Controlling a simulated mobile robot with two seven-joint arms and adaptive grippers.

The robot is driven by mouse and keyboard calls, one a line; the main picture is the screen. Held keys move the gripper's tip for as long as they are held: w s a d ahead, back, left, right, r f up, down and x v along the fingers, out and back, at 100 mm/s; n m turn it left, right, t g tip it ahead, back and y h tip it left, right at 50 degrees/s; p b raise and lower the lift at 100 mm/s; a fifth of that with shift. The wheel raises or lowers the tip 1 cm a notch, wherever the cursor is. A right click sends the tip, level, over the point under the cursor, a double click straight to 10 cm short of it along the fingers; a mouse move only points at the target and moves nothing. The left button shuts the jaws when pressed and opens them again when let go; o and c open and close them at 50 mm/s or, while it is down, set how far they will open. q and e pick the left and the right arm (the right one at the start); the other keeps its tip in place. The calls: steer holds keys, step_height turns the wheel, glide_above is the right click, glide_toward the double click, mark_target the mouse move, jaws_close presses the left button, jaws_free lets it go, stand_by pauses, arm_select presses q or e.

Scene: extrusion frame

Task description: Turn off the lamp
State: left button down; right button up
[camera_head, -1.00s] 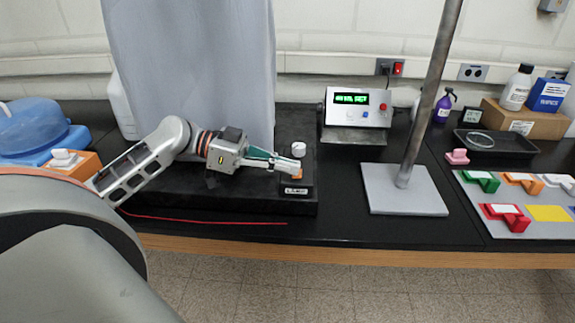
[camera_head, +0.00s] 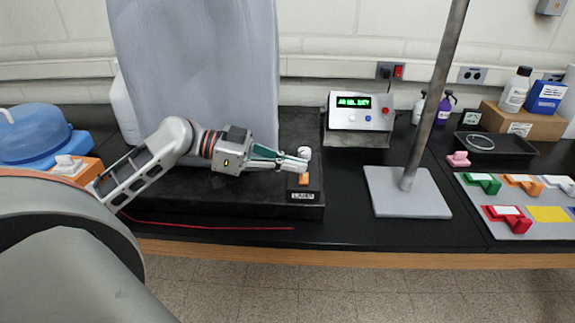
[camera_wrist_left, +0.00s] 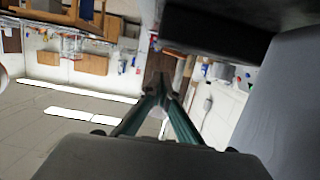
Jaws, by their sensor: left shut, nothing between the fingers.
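A black box (camera_head: 318,172) at the right end of a black platform bears a white round knob (camera_head: 304,152), an orange switch piece (camera_head: 304,178) and a pale label at its front. I cannot tell for sure which thing is the lamp. My left gripper (camera_head: 302,164) is shut and empty, its tips close by the knob and just behind the orange piece. I cannot tell whether they touch. In the left wrist view its green-sided fingers (camera_wrist_left: 162,84) come together at the tips. My right gripper is not in view.
A tall grey-blue sheet-like thing (camera_head: 195,70) stands behind my left arm. A metal pole on a grey plate (camera_head: 408,195) stands right of the box. A control box with a green display (camera_head: 358,118) is behind.

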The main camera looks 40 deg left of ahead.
arm_select(q)
steer(key=shift+r+p, duration=0.3)
steer(key=shift+r, duration=0.45)
steer(key=b+v, duration=0.1)
steer(key=v, duration=0.9)
steer(key=shift+s+f+b, duration=0.2)
steer(key=shift+b, duration=0.15)
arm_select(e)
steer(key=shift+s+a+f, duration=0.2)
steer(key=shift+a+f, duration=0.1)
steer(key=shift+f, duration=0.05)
arm_select(q)
steer(key=shift+d, duration=0.1)
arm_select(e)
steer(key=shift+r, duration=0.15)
